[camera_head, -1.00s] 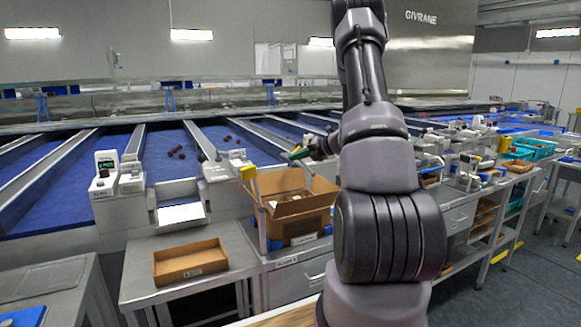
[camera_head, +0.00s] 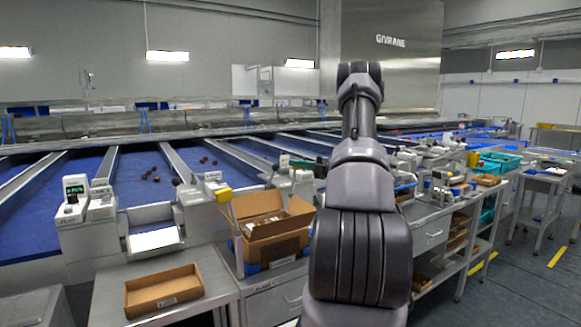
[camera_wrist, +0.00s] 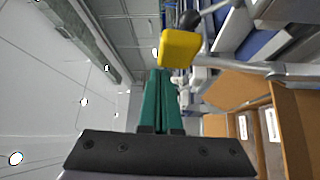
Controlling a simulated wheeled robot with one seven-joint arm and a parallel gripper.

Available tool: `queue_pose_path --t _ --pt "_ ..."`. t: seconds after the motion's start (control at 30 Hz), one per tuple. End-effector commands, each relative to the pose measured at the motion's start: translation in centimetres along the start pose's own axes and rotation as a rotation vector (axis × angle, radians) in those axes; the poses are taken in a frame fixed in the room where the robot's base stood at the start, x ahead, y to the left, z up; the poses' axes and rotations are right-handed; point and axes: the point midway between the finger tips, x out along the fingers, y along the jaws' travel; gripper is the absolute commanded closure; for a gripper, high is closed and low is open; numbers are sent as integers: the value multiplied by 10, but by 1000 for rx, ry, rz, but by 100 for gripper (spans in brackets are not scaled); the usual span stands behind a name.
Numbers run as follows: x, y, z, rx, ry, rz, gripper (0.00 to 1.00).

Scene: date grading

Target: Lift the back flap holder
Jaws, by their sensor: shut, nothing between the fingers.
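The flap holder shows as a yellow head on a thin metal post (camera_head: 224,195) at the left side of an open carton (camera_head: 278,250). In the wrist view the yellow head (camera_wrist: 180,47) is close, just beyond and slightly right of my fingertips. My gripper (camera_wrist: 160,75) has green fingers pressed together with nothing between them. A gap to the yellow head cannot be judged for sure. The carton's brown flaps (camera_wrist: 238,90) show at the right of the wrist view. In the head view my arm partly covers the carton's right side.
A shallow cardboard tray (camera_head: 165,290) lies on the steel table left of the carton. Scales (camera_head: 75,200) and blue sorting lanes (camera_head: 150,180) are behind. Benches with crates (camera_head: 500,165) run off to the right. Open floor lies at the far right.

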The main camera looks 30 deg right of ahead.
Motion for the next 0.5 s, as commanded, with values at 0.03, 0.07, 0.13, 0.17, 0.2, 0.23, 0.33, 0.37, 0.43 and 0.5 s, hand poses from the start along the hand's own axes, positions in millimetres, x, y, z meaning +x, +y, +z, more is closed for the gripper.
queue_pose_path --t 0.03,0.07,0.13,0.17,0.2,0.23,0.33,0.37,0.43,0.5 --pt "-2 -1 3 16 -1 12 100" --pt "-3 0 4 25 -1 19 100" --pt "-5 0 6 41 -1 33 100" --pt "-6 0 7 47 -1 37 100" --pt "-7 0 8 55 -1 43 100" --pt "-7 0 9 60 -1 47 100" --pt "-8 0 10 70 -1 55 100" --pt "-9 0 10 72 -2 56 100" --pt "-9 0 11 74 -3 59 100" --pt "-10 0 12 74 -3 60 100"
